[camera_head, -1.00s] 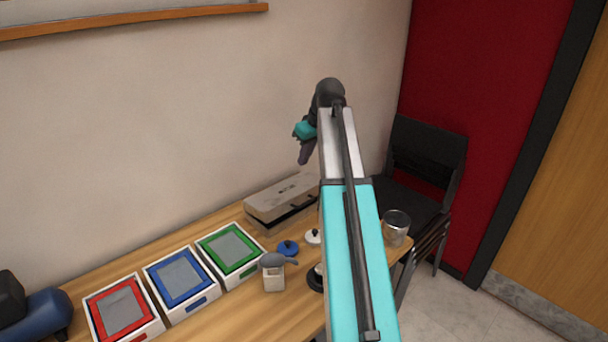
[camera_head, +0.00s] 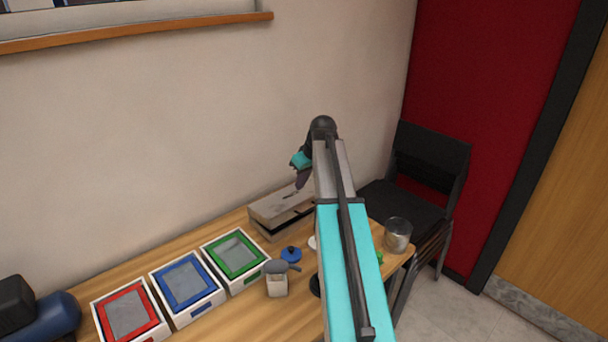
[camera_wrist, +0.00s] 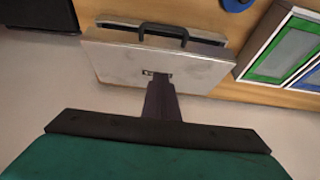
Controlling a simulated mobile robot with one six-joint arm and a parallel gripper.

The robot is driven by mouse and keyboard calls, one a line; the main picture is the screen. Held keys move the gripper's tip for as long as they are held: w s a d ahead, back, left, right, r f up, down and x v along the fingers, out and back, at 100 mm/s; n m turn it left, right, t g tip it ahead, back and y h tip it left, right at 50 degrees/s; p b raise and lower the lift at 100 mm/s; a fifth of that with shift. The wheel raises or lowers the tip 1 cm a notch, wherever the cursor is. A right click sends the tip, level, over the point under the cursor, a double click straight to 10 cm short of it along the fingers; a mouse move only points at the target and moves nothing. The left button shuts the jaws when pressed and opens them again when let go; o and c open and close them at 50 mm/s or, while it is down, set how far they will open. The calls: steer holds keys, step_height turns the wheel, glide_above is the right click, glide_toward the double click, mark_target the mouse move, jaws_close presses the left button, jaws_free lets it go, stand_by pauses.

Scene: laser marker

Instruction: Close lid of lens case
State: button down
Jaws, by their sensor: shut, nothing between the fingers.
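The lens case (camera_head: 268,222) is a flat grey box on the table against the wall. Its lid (camera_wrist: 115,60) fills the upper middle of the wrist view, with the black handle (camera_wrist: 150,32) on the edge farther from my gripper. A dark gap shows along the case's front in the head view, so the lid looks slightly ajar. My gripper (camera_head: 300,184) is shut and empty, pointing down at the lid's wall side. In the wrist view its fingertips (camera_wrist: 158,78) overlap the lid; I cannot tell whether they touch it.
Red (camera_head: 104,301), blue (camera_head: 158,276) and green (camera_head: 207,247) framed trays line the table's left. A small pot (camera_head: 277,285), a blue knobbed disc (camera_head: 291,254) and a glass jar (camera_head: 398,236) stand nearer. The wall is close behind the case; black chairs (camera_head: 428,170) stand right.

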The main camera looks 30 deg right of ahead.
mark_target(302, 203)
steer(key=shift+s+d+f+p, duration=0.2)
steer(key=shift+s+f+p, duration=0.7)
steer(key=shift+s+f, duration=0.6)
steer(key=shift+f, duration=0.1)
